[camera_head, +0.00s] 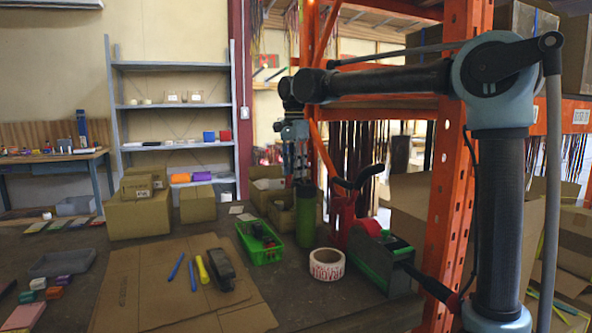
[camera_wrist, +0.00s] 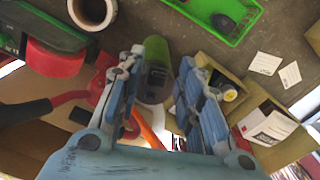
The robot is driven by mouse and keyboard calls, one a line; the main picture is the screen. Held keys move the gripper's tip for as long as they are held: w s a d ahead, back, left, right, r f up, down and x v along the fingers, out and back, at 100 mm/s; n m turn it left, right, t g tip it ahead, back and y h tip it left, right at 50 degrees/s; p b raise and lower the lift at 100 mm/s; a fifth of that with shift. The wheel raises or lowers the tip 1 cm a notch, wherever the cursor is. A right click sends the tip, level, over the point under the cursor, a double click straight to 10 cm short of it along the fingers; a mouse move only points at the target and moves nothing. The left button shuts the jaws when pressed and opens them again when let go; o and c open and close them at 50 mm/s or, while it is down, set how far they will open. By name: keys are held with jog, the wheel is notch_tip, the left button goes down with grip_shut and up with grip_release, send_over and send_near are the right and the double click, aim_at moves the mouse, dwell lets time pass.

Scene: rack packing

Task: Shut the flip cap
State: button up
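A green bottle (camera_head: 306,212) with a dark top stands upright on the table in the head view. My gripper (camera_head: 297,168) points down just above the bottle's top. In the wrist view the bottle (camera_wrist: 155,48) shows between the two blue fingers of my gripper (camera_wrist: 162,58). The fingers are spread apart, with gaps beside the bottle, and hold nothing that I can see. The dark cap (camera_wrist: 157,80) faces the wrist camera. Whether its lid is raised or flat is too small to tell.
A green basket (camera_head: 260,243) stands left of the bottle. A tape roll (camera_head: 326,264), a tape dispenser (camera_head: 382,268) and a red tool (camera_head: 343,215) are in front and to the right. Cardboard boxes (camera_head: 268,193) stand behind. An orange rack post (camera_head: 455,170) rises at the right.

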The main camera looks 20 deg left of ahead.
grip_shut()
jog(key=shift+w+d+r, duration=0.1)
jog(key=shift+w, duration=0.05)
jog(key=g, duration=0.1)
jog(key=w+g+y, duration=0.1)
jog(key=d+g, duration=0.1)
jog(key=shift+w+r+y, duration=0.3)
jog(key=shift+w, duration=0.05)
jog(key=shift+w+d+g+y, duration=0.3)
jog(key=shift+w+g+y, duration=0.25)
jog(key=shift+g, duration=0.35)
jog(key=shift+w+d+g+y, duration=0.25)
jog(key=shift+w+g+y, duration=0.25)
jog(key=shift+g, duration=0.4)
